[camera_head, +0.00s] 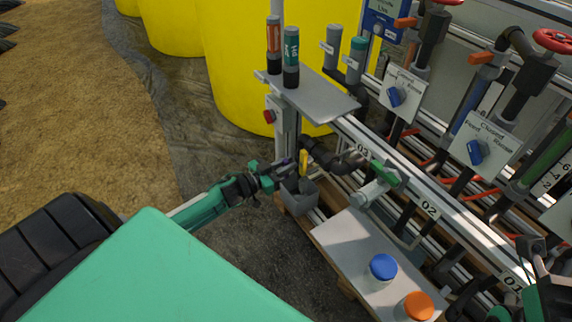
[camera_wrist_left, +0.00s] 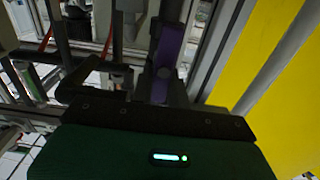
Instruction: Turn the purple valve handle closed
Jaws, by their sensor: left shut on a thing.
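The purple valve handle (camera_wrist_left: 168,52) stands upright in the left wrist view, just ahead of my gripper's dark body. In the head view only a small purple bit (camera_head: 284,162) shows at the fingertips, beside a yellow piece (camera_head: 303,162). My left gripper (camera_head: 278,174) reaches in from the left and is shut on the purple handle. The fingers hide much of the handle and the valve body behind it. My right arm's end (camera_head: 532,285) shows at the lower right edge, partly cut off; its jaws cannot be made out.
A grey box (camera_head: 299,196) sits just below the left gripper. The skid's metal rail (camera_head: 420,195) runs to the lower right, with a green handle (camera_head: 385,174) near it. A white shelf holds a blue-capped (camera_head: 383,267) and an orange-capped (camera_head: 418,305) bottle. Yellow tanks (camera_head: 235,70) stand behind.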

